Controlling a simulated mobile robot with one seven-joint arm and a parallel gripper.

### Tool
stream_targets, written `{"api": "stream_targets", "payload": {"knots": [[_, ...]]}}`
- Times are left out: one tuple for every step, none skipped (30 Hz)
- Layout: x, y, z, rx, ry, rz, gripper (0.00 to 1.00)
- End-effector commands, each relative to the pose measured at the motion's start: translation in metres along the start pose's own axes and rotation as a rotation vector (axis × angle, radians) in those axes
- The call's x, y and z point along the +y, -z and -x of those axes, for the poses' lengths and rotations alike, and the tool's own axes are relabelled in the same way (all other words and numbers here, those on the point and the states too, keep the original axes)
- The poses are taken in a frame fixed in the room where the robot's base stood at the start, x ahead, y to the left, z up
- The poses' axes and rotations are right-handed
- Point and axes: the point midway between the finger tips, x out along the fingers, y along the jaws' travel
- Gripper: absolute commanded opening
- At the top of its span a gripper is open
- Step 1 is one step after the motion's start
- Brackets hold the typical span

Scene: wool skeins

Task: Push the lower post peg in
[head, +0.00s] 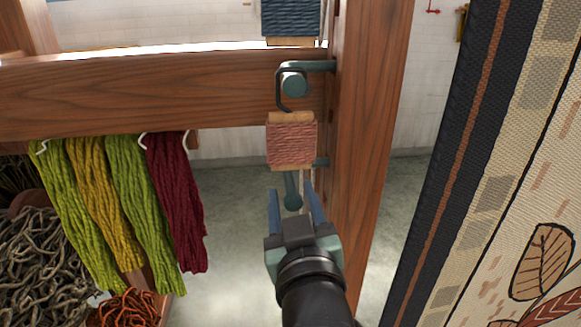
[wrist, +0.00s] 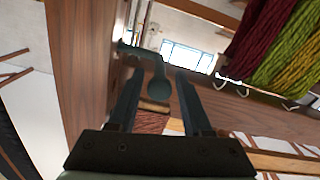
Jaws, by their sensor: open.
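The lower post peg (head: 291,190) is a teal-green bent rod with a round knob, on the wooden post (head: 370,130) below a pink wound block. It also shows in the wrist view (wrist: 159,88), coming out of the post and bending to its knob. My gripper (head: 291,189) is open, its two blue-grey fingers pointing up toward the peg. In both views the knob appears between the fingers (wrist: 160,73), with a gap on each side. I cannot tell how deep it sits between them. Where the rod enters the post is partly hidden in the head view.
An upper teal peg (head: 294,84) with a dark hook sits above, by the wooden crossbeam (head: 150,95). The pink wound block (head: 291,142) hangs just above the lower peg. Wool skeins (head: 125,205) hang at left; a patterned textile (head: 500,200) fills the right.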

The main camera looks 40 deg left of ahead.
Motion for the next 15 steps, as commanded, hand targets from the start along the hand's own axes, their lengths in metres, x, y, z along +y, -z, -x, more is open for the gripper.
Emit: {"api": "stream_targets", "payload": {"knots": [[-0.001,0.004,-0.011,0.000,0.004,-0.002,0.50],[0.000,0.004,-0.016,0.000,0.004,-0.003,0.50],[0.000,0.004,-0.022,0.001,0.003,-0.002,0.50],[-0.001,0.003,-0.027,0.000,0.003,-0.002,0.50],[-0.001,0.003,-0.032,-0.001,0.003,-0.001,0.50],[0.000,0.003,-0.036,0.001,0.001,0.000,0.50],[0.000,0.003,-0.040,0.000,0.001,-0.001,0.50],[0.000,0.003,-0.043,0.000,0.001,-0.001,0.50],[0.000,0.002,-0.046,0.000,0.000,-0.001,0.50],[0.000,0.002,-0.048,0.000,0.000,-0.001,0.50],[0.000,0.002,-0.050,0.001,0.000,-0.001,0.50],[0.000,0.001,-0.052,0.001,0.000,-0.001,0.50],[0.000,0.001,-0.053,0.000,0.000,-0.001,0.50],[0.000,0.001,-0.053,0.000,0.000,-0.001,0.50],[0.000,0.001,-0.054,0.001,0.000,-0.001,0.50]]}}
